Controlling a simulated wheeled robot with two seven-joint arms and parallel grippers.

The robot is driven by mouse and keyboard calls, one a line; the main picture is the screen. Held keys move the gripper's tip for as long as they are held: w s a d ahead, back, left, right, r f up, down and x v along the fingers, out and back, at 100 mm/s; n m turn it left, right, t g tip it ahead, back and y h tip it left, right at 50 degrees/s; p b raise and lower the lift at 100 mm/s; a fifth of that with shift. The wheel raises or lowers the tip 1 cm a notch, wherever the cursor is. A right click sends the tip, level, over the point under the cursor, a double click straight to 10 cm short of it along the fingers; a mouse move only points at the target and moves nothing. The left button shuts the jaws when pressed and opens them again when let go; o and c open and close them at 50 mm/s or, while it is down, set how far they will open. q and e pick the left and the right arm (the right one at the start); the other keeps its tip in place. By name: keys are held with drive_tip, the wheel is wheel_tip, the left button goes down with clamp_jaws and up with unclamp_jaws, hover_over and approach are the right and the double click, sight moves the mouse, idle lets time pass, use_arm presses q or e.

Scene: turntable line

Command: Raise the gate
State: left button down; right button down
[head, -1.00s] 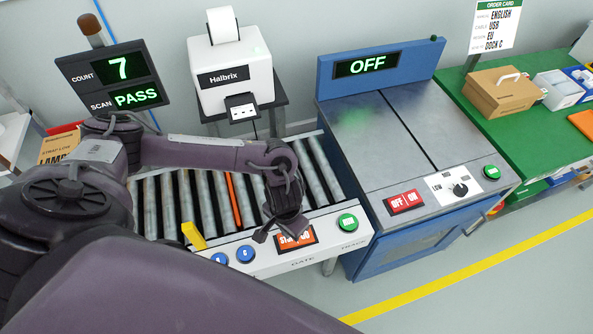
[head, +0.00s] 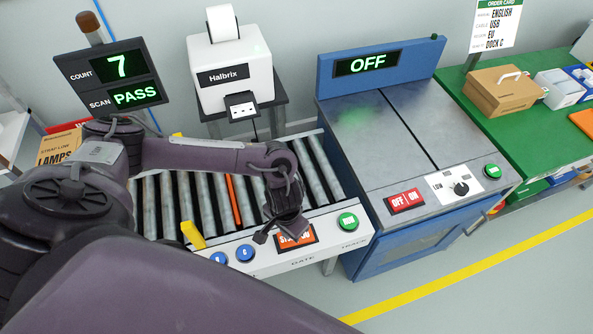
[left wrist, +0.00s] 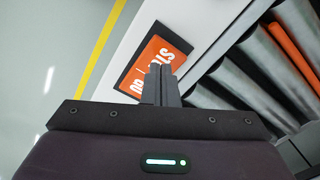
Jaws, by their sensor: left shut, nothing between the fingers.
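The control panel (head: 325,232) runs along the front of the roller conveyor. Its orange-red stop/go switch (head: 303,240) sits above the printed word GATE. My left gripper (head: 283,228) is over this switch and partly covers it. In the left wrist view the two fingers (left wrist: 160,84) are shut together with nothing between them, and their tips overlap the orange switch (left wrist: 151,62). I cannot tell whether they touch it. An orange bar (head: 232,200) lies between the rollers, about level with them; it may be the gate. My right gripper is not in view.
A green button (head: 348,221) is right of the switch, and blue buttons (head: 245,253) are left of it. A yellow piece (head: 193,235) stands at the conveyor's front edge. A blue machine (head: 410,235) reading OFF stands to the right. A printer (head: 230,75) stands behind.

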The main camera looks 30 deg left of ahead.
use_arm(q)
drive_tip(key=shift+f+b, duration=0.5)
drive_tip(key=shift+f, duration=0.55)
drive_tip(key=shift+r, duration=0.1)
idle(0.3)
wheel_tip(320, 180, up, 7)
drive_tip(key=p, duration=0.9)
idle(0.4)
